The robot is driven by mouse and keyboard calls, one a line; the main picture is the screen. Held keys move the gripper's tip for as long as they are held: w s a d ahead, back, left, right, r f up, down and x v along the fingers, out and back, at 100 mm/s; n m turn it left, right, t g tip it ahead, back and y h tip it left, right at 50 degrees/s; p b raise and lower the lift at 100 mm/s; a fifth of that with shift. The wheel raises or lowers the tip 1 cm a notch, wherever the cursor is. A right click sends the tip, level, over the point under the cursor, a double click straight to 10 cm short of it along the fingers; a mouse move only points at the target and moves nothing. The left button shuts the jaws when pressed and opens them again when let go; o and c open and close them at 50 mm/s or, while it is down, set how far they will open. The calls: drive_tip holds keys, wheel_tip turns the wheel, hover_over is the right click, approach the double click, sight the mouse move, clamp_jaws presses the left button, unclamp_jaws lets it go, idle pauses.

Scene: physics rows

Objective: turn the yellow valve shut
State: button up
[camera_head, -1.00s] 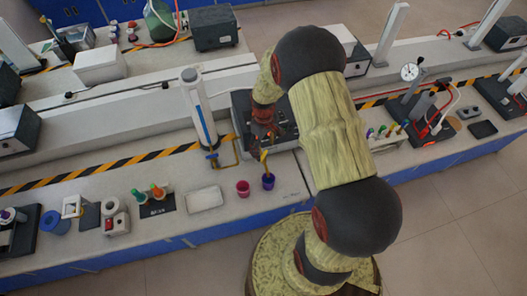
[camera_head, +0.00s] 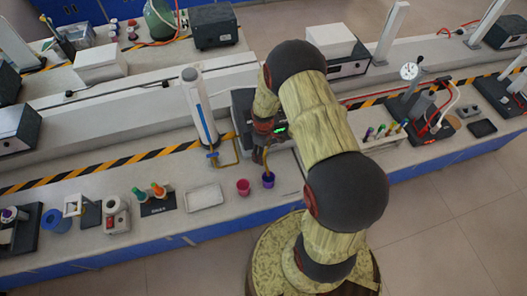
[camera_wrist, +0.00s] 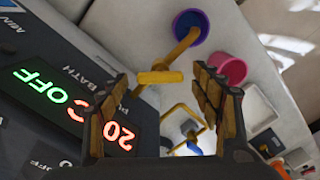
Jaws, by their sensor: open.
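The yellow valve (camera_wrist: 160,77) shows in the wrist view as a short bar handle with a yellow spout running from it toward a purple cup (camera_wrist: 186,32). In the head view its yellow spout (camera_head: 265,158) hangs by the purple cup (camera_head: 268,180). My gripper (camera_wrist: 155,92) is open, with one finger on each side of the handle in the picture. The fingers look apart from it, with nothing held. In the head view my gripper (camera_head: 262,134) is beside the dark bath unit (camera_head: 241,108), partly hidden by my arm.
The bath unit's panel (camera_wrist: 70,95) shows "OFF" and "20" close beside my left finger. A pink cup (camera_head: 243,187) stands left of the purple one. A tall white cylinder (camera_head: 200,110) with a yellow bracket (camera_head: 228,155) stands to the left. A white tray (camera_head: 204,197) lies farther left.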

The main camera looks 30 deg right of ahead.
drive_tip(key=c, duration=0.3)
drive_tip(key=c, duration=0.8)
drive_tip(key=shift+c, duration=0.3)
drive_tip(key=shift+m, duration=0.3)
drive_tip(key=m+b, duration=0.2)
drive_tip(key=m, duration=0.1)
drive_tip(key=shift+f+m+b, duration=0.1)
drive_tip(key=shift+m+b, duration=0.2)
drive_tip(key=shift+m, duration=0.1)
drive_tip(key=m+b, duration=0.1)
drive_tip(key=m, duration=0.3)
drive_tip(key=shift+m+b, duration=0.3)
drive_tip(key=shift+b, duration=0.1)
drive_tip(key=o, duration=1.2)
drive_tip(key=shift+c, duration=0.2)
